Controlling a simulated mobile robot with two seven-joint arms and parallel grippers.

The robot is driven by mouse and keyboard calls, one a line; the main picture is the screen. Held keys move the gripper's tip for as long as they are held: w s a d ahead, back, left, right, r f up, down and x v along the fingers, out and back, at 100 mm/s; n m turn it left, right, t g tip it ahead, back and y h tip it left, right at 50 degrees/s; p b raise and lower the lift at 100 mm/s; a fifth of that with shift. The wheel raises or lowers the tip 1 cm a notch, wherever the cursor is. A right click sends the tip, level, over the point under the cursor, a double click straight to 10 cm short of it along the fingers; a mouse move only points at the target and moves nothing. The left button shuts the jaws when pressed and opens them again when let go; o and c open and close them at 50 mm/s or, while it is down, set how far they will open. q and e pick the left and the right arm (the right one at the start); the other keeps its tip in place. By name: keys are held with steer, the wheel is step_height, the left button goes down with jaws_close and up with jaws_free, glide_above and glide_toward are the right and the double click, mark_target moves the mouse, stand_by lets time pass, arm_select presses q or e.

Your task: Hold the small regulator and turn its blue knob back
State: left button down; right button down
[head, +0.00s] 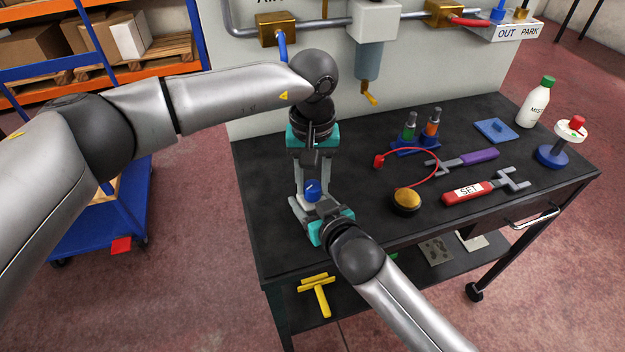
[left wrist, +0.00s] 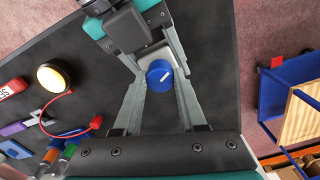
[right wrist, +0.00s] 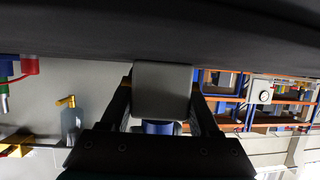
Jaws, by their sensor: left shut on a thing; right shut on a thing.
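The small regulator has a grey block body (right wrist: 162,88) and a round blue knob (head: 313,189) with a white mark on top. It is at the left part of the black table. My left gripper (head: 312,193) reaches down from above with its fingers shut on the blue knob. In the left wrist view the knob (left wrist: 159,73) sits between the two long fingers. My right gripper (head: 312,209) comes in low from the front and is shut on the body. In the right wrist view the fingers flank the grey block. Most of the body is hidden in the head view.
On the table (head: 270,180) to the right are a yellow dome button (head: 407,199), a red SET tool (head: 470,193), a purple-handled tool (head: 478,157), a blue stand with small bottles (head: 415,146) and a white bottle (head: 535,103). A wall panel with pipes stands behind.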

mark_target(313, 185)
arm_select(q)
steer(key=shift+n, duration=0.3)
steer(key=n, duration=1.2)
steer(key=shift+n, duration=0.3)
arm_select(e)
steer(key=shift+f, duration=0.1)
stand_by(0.3)
arm_select(q)
steer(key=shift+c, duration=2.2)
jaws_free()
step_height(313, 185, up, 12)
